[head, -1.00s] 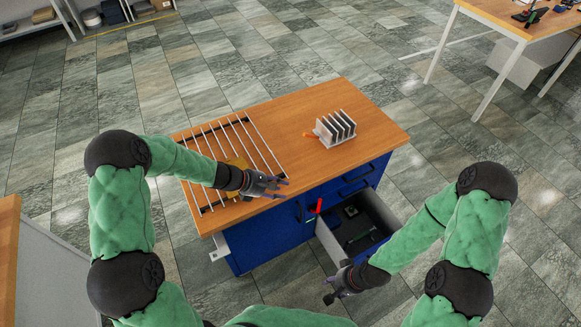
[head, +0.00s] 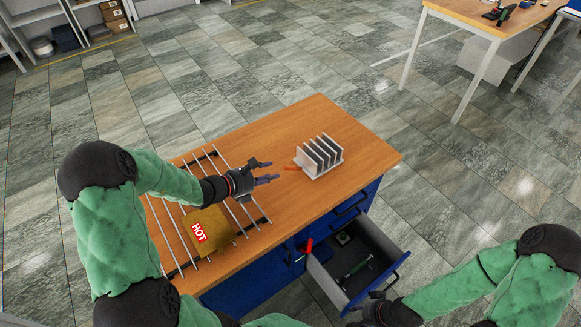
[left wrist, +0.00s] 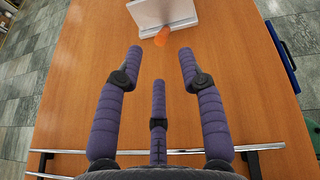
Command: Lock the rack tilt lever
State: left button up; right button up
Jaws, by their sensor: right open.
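The grey finned rack (head: 320,156) stands on the wooden top of the blue cabinet. Its orange tilt lever (head: 291,168) sticks out low on its left side. In the left wrist view the lever (left wrist: 162,36) shows as an orange knob in front of the rack's pale plate (left wrist: 165,12). My left gripper (head: 267,172) is open and empty just left of the lever, its spread fingers (left wrist: 160,60) pointing toward it with a gap. My right gripper (head: 374,303) is low by the front of the open drawer, partly dark and small; it is open.
A metal wire grid (head: 172,235) lies on the left of the top, with a yellow "HOT" pad (head: 210,228) on it. The open drawer (head: 352,268) juts out below, near a red handle (head: 309,245). The wooden top (head: 345,125) behind the rack is clear.

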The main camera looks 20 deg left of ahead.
aim_at(286, 167)
pick_arm(q)
jog(key=b+x, duration=0.2)
jog(key=x, duration=0.6)
jog(key=shift+w+f, duration=0.15)
jog(key=shift+c, duration=0.3)
